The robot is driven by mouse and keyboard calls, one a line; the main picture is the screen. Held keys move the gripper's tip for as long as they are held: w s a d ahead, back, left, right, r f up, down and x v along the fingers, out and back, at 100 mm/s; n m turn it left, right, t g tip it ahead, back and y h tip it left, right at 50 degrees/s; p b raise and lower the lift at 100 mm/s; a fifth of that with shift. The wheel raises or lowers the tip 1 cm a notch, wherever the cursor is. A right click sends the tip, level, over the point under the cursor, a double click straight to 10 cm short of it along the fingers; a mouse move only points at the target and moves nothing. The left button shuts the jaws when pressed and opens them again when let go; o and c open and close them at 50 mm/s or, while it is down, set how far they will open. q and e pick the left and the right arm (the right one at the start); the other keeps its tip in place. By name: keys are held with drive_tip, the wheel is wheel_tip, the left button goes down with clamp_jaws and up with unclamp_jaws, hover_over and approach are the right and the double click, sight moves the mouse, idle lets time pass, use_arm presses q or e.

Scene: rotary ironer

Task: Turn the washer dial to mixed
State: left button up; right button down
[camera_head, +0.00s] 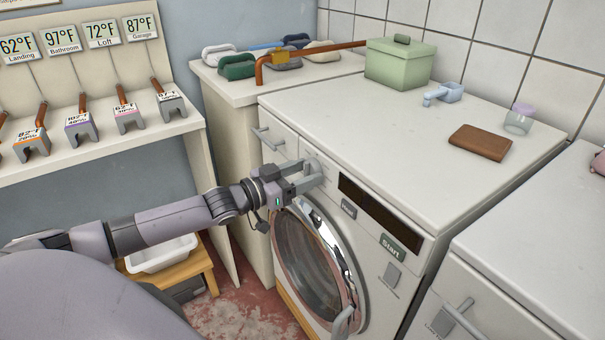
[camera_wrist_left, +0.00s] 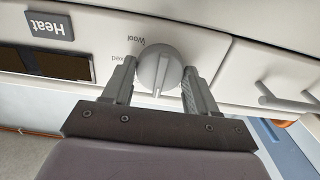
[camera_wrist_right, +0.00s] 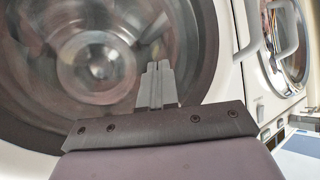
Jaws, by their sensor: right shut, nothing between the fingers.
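The washer (camera_head: 300,215) stands in the middle of the head view. Its round grey dial (camera_wrist_left: 160,68) shows in the left wrist view, with the label "Wool" (camera_wrist_left: 136,41) and a partly hidden label ending in "xed" (camera_wrist_left: 127,58) beside it. The dial's raised grip runs toward my gripper's palm. My left gripper (camera_head: 314,174) is open at the dial; its fingers (camera_wrist_left: 159,88) stand on either side of it, with small gaps showing. My right gripper (camera_wrist_right: 157,84) is shut and empty in front of the washer's round door glass (camera_wrist_right: 95,60); it is out of the head view.
The washer panel has a dark display (camera_head: 378,208), a "Heat" label (camera_head: 349,208) and a "Start" label (camera_head: 391,245). A brown wallet (camera_head: 481,142), a jar (camera_head: 519,119) and a green box (camera_head: 400,62) are on top. A drawer handle (camera_wrist_left: 287,98) is near my left gripper.

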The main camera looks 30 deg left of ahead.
use_arm(q)
drive_tip(key=c, duration=0.3)
drive_tip(key=shift+m, duration=0.3)
drive_tip(key=m+p, duration=0.1)
drive_tip(key=m, duration=1.1)
drive_tip(key=m+b, duration=0.1)
drive_tip(key=m, duration=0.4)
drive_tip(key=shift+m, duration=0.3)
idle(0.3)
